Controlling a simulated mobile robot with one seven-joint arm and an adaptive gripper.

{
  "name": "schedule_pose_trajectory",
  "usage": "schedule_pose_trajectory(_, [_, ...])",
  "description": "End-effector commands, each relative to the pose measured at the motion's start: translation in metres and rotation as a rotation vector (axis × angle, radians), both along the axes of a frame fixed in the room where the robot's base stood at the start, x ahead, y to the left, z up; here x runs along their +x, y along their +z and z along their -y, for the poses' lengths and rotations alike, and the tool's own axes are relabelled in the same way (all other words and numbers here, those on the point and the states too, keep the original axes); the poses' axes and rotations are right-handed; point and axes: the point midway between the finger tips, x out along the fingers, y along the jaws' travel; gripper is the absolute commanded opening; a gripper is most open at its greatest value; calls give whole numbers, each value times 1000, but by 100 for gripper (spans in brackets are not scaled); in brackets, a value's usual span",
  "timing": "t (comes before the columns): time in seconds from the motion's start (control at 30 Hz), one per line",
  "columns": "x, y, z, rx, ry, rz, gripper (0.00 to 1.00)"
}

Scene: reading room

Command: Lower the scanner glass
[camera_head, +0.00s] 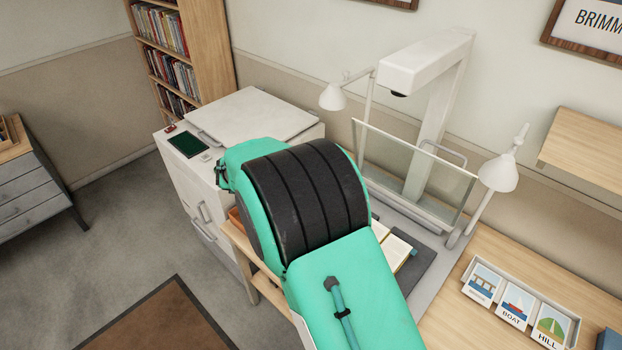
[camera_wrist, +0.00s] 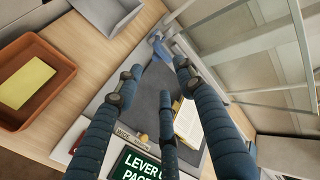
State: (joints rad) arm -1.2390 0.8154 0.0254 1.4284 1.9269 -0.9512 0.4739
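The scanner glass (camera_head: 415,170) is a clear pane in a thin frame with a metal handle (camera_head: 443,153). It stands raised and tilted above the scanner bed in the head view. An open book (camera_head: 397,250) lies on the dark grey pad (camera_head: 424,262) below it; the book also shows in the wrist view (camera_wrist: 187,122). My teal arm hides the left part of the bed, and my gripper is hidden in the head view. In the wrist view my gripper (camera_wrist: 160,80) has its blue padded fingers spread, with nothing between them, over the pad. Thin metal bars cross the right of that view.
Lamps (camera_head: 498,174) and a white overhead column (camera_head: 432,100) stand around the scanner. A picture-card tray (camera_head: 553,305) is at right. A white copier (camera_head: 185,180) is at left. The wrist view shows an orange tray (camera_wrist: 40,102), a green sign (camera_wrist: 137,165) and a small blue object (camera_wrist: 160,48).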

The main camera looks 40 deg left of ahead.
Motion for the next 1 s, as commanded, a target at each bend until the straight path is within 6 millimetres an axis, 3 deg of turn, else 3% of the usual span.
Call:
schedule_pose_trajectory(0.5, [65,-48,0,0,0,0,38])
schedule_pose_trajectory(0.7, [77,-57,0,0,0,0,38])
schedule_pose_trajectory(1.0, [80,-58,0,1,1,1,38])
